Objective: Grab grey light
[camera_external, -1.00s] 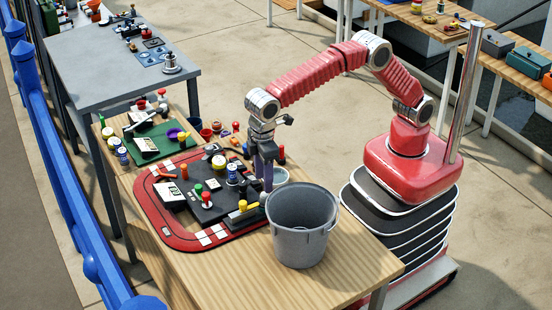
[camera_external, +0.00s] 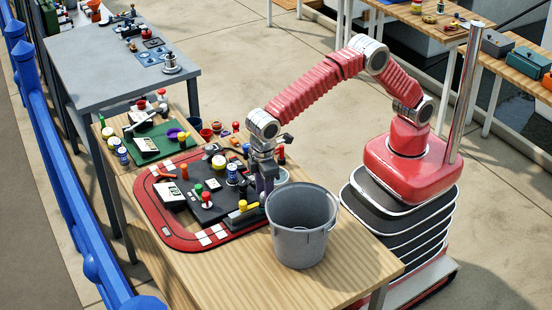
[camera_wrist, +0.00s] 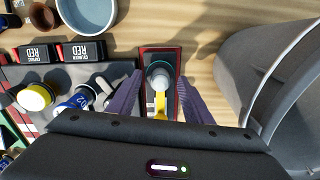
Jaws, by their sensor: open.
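The grey light (camera_wrist: 159,75), a small rounded grey piece, lies in the middle of the wrist view on a dark, red-edged holder (camera_wrist: 146,56). A yellow part (camera_wrist: 160,105) shows just below it. My gripper (camera_wrist: 159,82) is open, with one dark finger on each side of the light; I cannot tell whether either touches it. In the external view my gripper (camera_external: 264,187) points down at the right part of the red-bordered tray (camera_external: 170,238), beside the grey bucket. The arm largely hides the light there.
A grey bucket (camera_external: 300,237) stands close to the right of my gripper and also fills the right of the wrist view (camera_wrist: 275,75). Yellow, blue and red items crowd the left. Bare table (camera_external: 195,270) lies in front.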

